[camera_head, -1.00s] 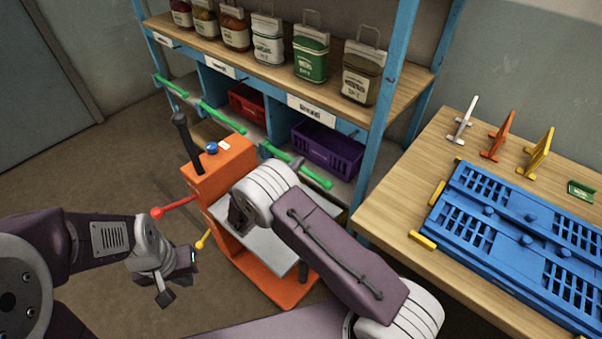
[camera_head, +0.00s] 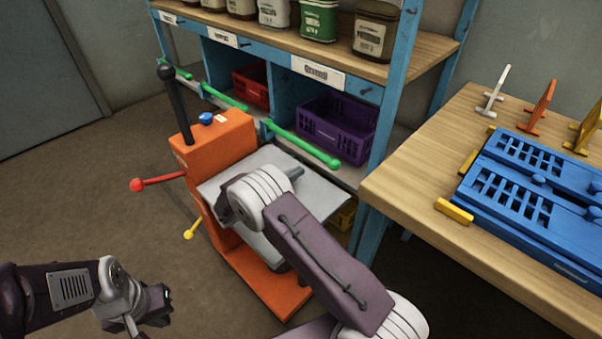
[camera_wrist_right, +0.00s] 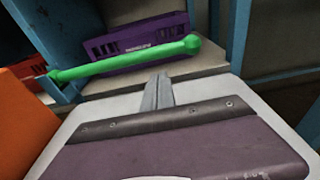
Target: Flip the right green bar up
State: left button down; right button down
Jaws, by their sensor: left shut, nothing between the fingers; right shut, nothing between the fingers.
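The right green bar (camera_head: 305,145) runs across the front of the shelf bay with the purple crate (camera_head: 337,128), low and roughly level. It also shows in the right wrist view (camera_wrist_right: 125,60), with a round knob at its right end. My right gripper (camera_head: 295,173) is shut and empty, just in front of and below the bar, over the grey platform. In the right wrist view its fingers (camera_wrist_right: 157,92) point at the bar's middle; a gap seems to remain. My left gripper (camera_head: 160,308) is shut and empty at the lower left, far from the bar.
An orange lift cart (camera_head: 215,150) with a grey platform (camera_head: 225,190) and a red-knobbed lever (camera_head: 160,182) stands before the shelf. Other green bars (camera_head: 222,97) cross the bays to the left. A wooden table (camera_head: 420,190) with blue panels stands right.

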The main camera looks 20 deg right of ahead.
jog(key=b+x, duration=0.2)
jog(key=x, duration=0.6)
jog(key=shift+w+d+f, duration=0.1)
